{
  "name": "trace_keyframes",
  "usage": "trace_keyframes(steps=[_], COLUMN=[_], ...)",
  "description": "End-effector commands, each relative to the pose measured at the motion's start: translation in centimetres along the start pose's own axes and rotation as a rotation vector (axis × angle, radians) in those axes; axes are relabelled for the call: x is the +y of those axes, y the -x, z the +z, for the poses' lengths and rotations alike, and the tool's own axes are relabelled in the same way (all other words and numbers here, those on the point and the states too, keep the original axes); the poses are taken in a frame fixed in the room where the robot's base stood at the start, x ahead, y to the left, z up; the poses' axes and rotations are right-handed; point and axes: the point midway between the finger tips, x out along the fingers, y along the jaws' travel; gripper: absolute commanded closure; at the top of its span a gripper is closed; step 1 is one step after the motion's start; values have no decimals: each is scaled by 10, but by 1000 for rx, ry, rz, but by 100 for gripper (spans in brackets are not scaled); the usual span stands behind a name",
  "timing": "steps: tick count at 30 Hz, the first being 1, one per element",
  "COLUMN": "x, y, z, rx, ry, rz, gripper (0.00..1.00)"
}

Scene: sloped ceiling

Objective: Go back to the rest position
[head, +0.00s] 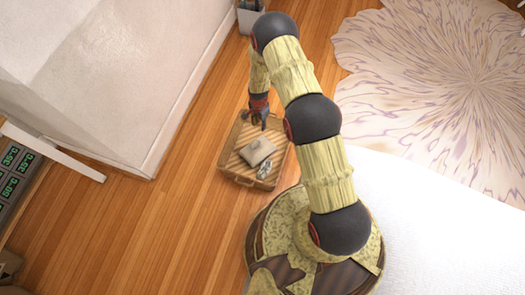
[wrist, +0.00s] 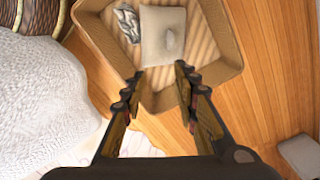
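My gripper (wrist: 158,78) is open in the wrist view, its two fingers spread apart with nothing between them. In the head view my gripper (head: 259,122) hangs over the far edge of a brown box (head: 239,180) on the wooden floor. The box also shows in the wrist view (wrist: 98,40), with its raised rim and striped inside. In it lie a beige cushion-like object (head: 257,151), also in the wrist view (wrist: 163,35), and a small grey crumpled item (head: 264,170) beside it, seen too in the wrist view (wrist: 127,22).
A white wall block (head: 150,70) stands left of the box. A white fluffy surface (head: 430,215) lies at the right, and a patterned rug (head: 450,75) at the back right. A small bin (head: 248,14) stands at the top. Bare wooden floor (head: 150,230) is free at the lower left.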

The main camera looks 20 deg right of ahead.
Motion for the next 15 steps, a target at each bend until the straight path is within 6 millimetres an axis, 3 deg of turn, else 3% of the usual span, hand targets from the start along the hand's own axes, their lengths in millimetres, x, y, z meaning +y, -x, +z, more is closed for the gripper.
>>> trace_keyframes(steps=[6, 15], x=[0, 0], y=[14, 16], z=[0, 0], rx=[-1, 0], ry=[0, 0], rz=[1, 1], gripper=[70, 70])
